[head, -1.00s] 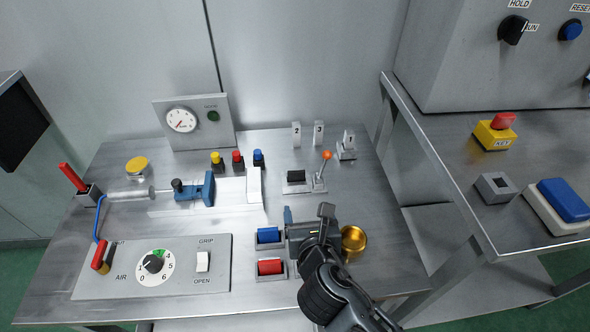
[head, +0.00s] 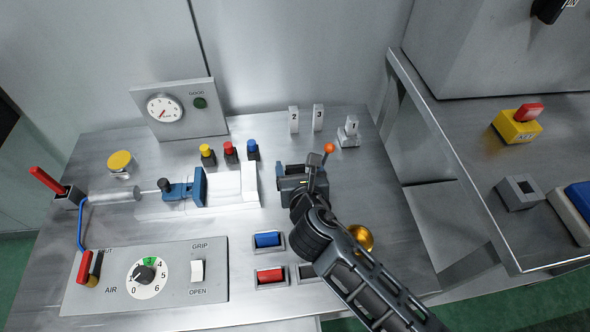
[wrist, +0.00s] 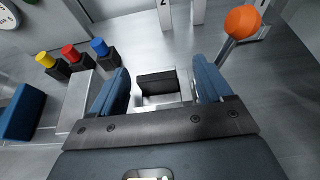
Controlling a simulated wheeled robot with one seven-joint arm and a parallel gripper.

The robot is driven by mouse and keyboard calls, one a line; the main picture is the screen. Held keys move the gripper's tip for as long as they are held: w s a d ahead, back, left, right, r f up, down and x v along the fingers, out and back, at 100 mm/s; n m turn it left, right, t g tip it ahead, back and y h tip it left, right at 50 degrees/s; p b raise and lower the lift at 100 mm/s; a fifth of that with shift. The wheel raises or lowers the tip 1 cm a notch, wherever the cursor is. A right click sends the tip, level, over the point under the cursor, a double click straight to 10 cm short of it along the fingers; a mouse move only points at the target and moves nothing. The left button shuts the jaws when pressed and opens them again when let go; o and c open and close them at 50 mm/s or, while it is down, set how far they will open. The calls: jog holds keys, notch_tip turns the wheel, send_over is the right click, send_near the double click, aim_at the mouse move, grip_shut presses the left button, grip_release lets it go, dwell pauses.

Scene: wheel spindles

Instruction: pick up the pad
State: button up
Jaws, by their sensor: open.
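A black block, which looks like a pad, (wrist: 156,83) sits in a small metal holder (wrist: 180,99) and shows between my fingers in the wrist view. My gripper (head: 293,178) is open and empty above this holder, its two blue fingers spread left and right of the block. In the head view my gripper hides the block. A blue block (head: 268,239) and a red block (head: 270,276) lie in separate metal trays at the front of the bench. The frames do not settle which block the task calls the pad.
An orange-knobbed lever (wrist: 241,22) stands close to my right finger. Yellow, red and blue buttons (head: 229,150) are to the left, beside a clamp with blue jaws (head: 199,187). Numbered posts (head: 318,118) stand behind. A brass cup (head: 361,237) is partly behind my arm.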

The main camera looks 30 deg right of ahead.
aim_at(296, 168)
jog(key=x, duration=0.4)
jog(key=shift+w+a+f, duration=0.1)
jog(key=shift+a+f, duration=0.1)
jog(key=c, duration=1.1)
